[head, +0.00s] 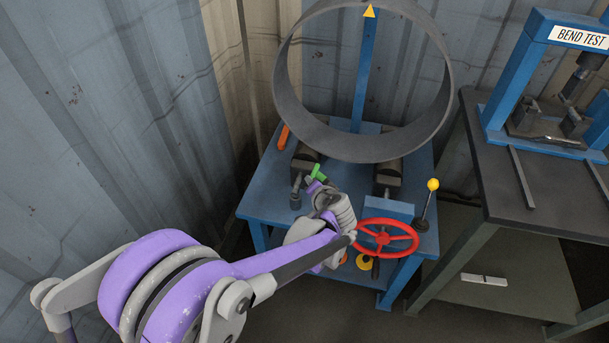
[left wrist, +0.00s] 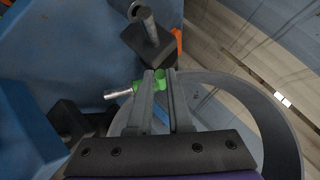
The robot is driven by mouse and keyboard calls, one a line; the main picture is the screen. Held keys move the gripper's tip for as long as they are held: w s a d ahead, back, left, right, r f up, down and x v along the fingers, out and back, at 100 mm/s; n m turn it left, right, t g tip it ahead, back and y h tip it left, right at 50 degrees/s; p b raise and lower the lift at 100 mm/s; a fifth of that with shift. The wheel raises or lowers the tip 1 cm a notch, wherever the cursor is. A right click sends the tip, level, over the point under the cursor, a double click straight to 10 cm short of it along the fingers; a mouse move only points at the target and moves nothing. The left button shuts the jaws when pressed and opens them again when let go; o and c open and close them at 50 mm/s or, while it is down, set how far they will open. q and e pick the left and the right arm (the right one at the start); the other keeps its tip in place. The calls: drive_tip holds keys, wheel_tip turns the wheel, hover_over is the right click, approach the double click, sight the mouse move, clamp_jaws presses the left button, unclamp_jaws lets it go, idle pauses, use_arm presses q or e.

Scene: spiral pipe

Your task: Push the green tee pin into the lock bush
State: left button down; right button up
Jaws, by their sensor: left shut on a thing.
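The green tee pin (head: 318,173) shows above the blue table, just past my left gripper (head: 320,188). In the left wrist view the pin's green head (left wrist: 160,80) sits between the two grey fingers of my left gripper (left wrist: 160,84), which are shut on it. A bare metal shank (left wrist: 118,94) sticks out to the left of the green part, and its tip shows free of any hole. I cannot single out the lock bush for certain. My right gripper is not in view.
A large grey pipe ring (head: 440,120) stands over the blue table (head: 262,203) on dark rollers (head: 390,178). A red handwheel (head: 386,237) and a yellow-knobbed lever (head: 433,185) are at right. A metal post (left wrist: 150,28) stands close beyond my fingertips.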

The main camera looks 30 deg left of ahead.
use_arm(q)
drive_tip(key=s+a+r+m+t+y, duration=0.1)
drive_tip(key=s+a+r+m+y, duration=0.2)
drive_tip(key=m+y, duration=0.3)
drive_tip(key=r+y, duration=0.1)
drive_tip(key=y, duration=0.1)
drive_tip(key=shift+a+t+y, duration=0.35)
drive_tip(key=shift+t+y, duration=0.05)
drive_tip(key=shift+f+b, duration=2.35)
drive_tip(key=shift+f, duration=0.5)
drive_tip(key=shift+f+b, duration=2)
drive_tip(key=shift+f, duration=0.75)
drive_tip(key=c, duration=0.8)
unclamp_jaws()
drive_tip(key=shift+o, duration=0.2)
